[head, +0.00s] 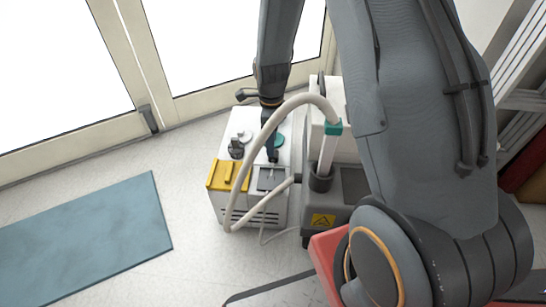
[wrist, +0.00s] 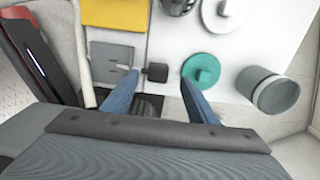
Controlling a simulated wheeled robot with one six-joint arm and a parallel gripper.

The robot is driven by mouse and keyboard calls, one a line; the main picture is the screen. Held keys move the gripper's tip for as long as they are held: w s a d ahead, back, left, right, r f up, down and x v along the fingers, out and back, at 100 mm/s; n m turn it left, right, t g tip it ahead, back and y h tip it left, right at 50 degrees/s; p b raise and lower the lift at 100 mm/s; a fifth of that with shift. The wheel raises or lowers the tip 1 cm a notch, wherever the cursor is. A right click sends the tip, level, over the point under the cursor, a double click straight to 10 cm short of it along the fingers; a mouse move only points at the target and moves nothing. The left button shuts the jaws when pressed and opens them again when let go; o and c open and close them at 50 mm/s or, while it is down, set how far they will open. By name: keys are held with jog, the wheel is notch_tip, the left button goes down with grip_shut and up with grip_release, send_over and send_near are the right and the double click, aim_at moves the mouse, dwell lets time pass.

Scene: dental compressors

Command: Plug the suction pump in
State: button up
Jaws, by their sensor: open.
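The suction pump (head: 350,185) is a dark grey unit at the centre of the head view, with a thick cream hose (head: 240,190) arching from it. A white box (head: 225,185) stands to its left. On the box a grey square plate (wrist: 112,62) lies flat, also visible in the head view (head: 270,179). A small black block (wrist: 156,72) on a short stem sits beside the plate; I cannot tell whether it is a plug. My gripper (wrist: 160,88) is open above the box top (head: 272,157), its blue fingers either side of the block and apart from it. A thin pale cable (head: 262,226) hangs at the box's front.
A yellow bracket (head: 228,175), a dark knob (head: 236,148), a teal disc (wrist: 203,70), a white disc (wrist: 222,12) and a grey cylinder (wrist: 274,92) crowd the box top. The hose arches close to my gripper. A blue mat (head: 90,240) lies on open floor at left.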

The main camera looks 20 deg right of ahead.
jog(key=shift+f, duration=0.1)
jog(key=f+b, duration=0.2)
jog(key=f, duration=0.1)
jog(key=f+b, duration=0.1)
jog(key=f, duration=0.1)
jog(key=shift+s+d, duration=0.2)
jog(key=shift+d, duration=0.1)
jog(key=shift+c, duration=0.3)
jog(key=c, duration=1)
